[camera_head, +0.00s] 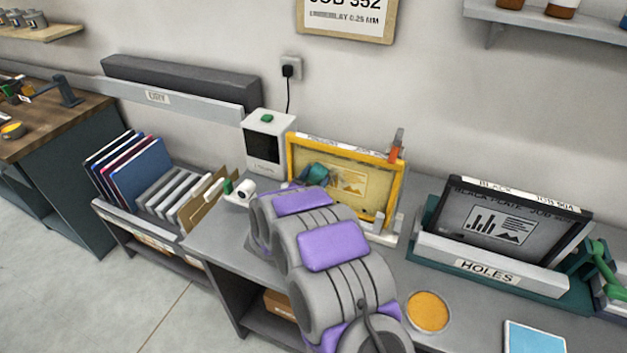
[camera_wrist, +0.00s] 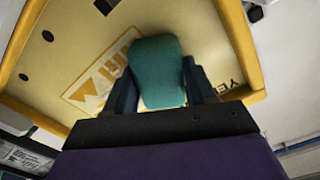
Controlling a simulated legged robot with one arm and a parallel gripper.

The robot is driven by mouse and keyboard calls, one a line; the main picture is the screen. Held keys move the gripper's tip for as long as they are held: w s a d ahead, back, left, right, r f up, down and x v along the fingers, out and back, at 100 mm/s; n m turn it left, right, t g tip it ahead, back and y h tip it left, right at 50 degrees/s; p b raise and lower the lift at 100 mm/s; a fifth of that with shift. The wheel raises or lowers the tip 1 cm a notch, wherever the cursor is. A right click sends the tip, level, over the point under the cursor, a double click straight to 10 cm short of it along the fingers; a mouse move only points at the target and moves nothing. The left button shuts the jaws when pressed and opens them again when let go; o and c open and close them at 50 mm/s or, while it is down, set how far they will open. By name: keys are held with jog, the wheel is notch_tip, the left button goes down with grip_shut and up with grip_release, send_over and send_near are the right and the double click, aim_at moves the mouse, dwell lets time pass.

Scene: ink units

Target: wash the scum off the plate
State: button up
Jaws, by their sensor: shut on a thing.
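A yellow-framed plate (camera_head: 396,185) with a pale yellow face and a printed picture stands upright in a holder on the grey counter. It fills much of the wrist view (camera_wrist: 244,45), where several dark spots (camera_wrist: 47,35) show on its left part. My gripper (camera_wrist: 160,82) is shut on a teal pad (camera_wrist: 158,65), which lies in front of the plate's printed picture. The pad also shows in the head view (camera_head: 318,176) at the plate's left half. I cannot tell whether the pad touches the face. My arm hides the plate's lower left.
A black-faced framed plate (camera_head: 505,222) stands in a holder labelled HOLES at right. A white boxy device (camera_head: 268,145) stands close behind the yellow plate's left side. An orange-topped round tin (camera_head: 428,311) and a blue card (camera_head: 533,338) lie at the front right.

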aim_at(340, 177)
jog(key=shift+s+d+b, duration=0.65)
jog(key=shift+s+d, duration=0.15)
jog(key=shift+d, duration=1.4)
jog(key=shift+s+d+b, duration=0.65)
jog(key=shift+s+d, duration=0.15)
jog(key=shift+d, duration=1.45)
jog(key=shift+s+d+b, duration=0.65)
jog(key=shift+s+d, duration=0.15)
jog(key=shift+d, duration=1.4)
jog(key=shift+a+r, duration=0.1)
